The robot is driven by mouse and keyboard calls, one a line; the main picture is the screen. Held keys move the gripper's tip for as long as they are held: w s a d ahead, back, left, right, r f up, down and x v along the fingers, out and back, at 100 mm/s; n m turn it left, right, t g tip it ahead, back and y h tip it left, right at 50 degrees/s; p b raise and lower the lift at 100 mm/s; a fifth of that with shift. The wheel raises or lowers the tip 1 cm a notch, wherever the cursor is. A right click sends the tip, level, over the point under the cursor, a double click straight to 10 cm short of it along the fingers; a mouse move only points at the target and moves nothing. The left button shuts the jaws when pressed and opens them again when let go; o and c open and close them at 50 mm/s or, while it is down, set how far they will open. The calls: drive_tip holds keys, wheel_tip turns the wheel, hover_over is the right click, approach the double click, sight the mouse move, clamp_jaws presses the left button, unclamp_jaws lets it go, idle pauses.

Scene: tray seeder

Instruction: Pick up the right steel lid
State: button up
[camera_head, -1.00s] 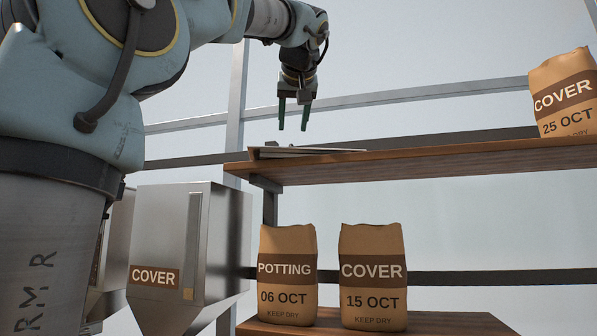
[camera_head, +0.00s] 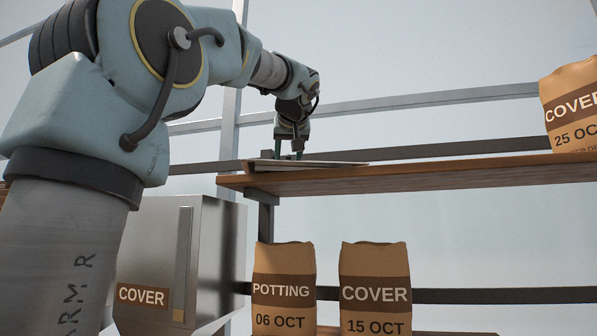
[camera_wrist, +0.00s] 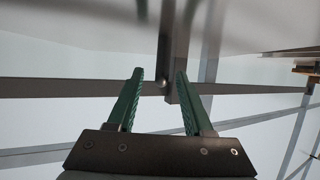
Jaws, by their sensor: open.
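A thin, flat steel lid (camera_head: 325,164) lies on the upper wooden shelf in the head view, seen nearly edge-on. Whether more than one lid lies there, I cannot tell. My gripper (camera_head: 289,154) points down just above the lid's left part, its fingertips close to the plate. In the wrist view my gripper (camera_wrist: 158,74) has its two green fingers apart. A small round metal knob and a narrow grey bar show between the fingertips. A pale grey sheet (camera_wrist: 70,22) fills the top of that view. Whether the fingers touch anything is unclear.
The upper shelf (camera_head: 430,178) runs to the right, with a COVER bag (camera_head: 574,110) at its far end. Below stand a POTTING bag (camera_head: 284,290) and another COVER bag (camera_head: 375,290). A steel hopper (camera_head: 165,250) stands at left. The shelf's middle is clear.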

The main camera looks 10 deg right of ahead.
drive_tip(key=shift+x, duration=1)
clamp_jaws()
drive_tip(key=shift+r, duration=0.1)
idle(0.6)
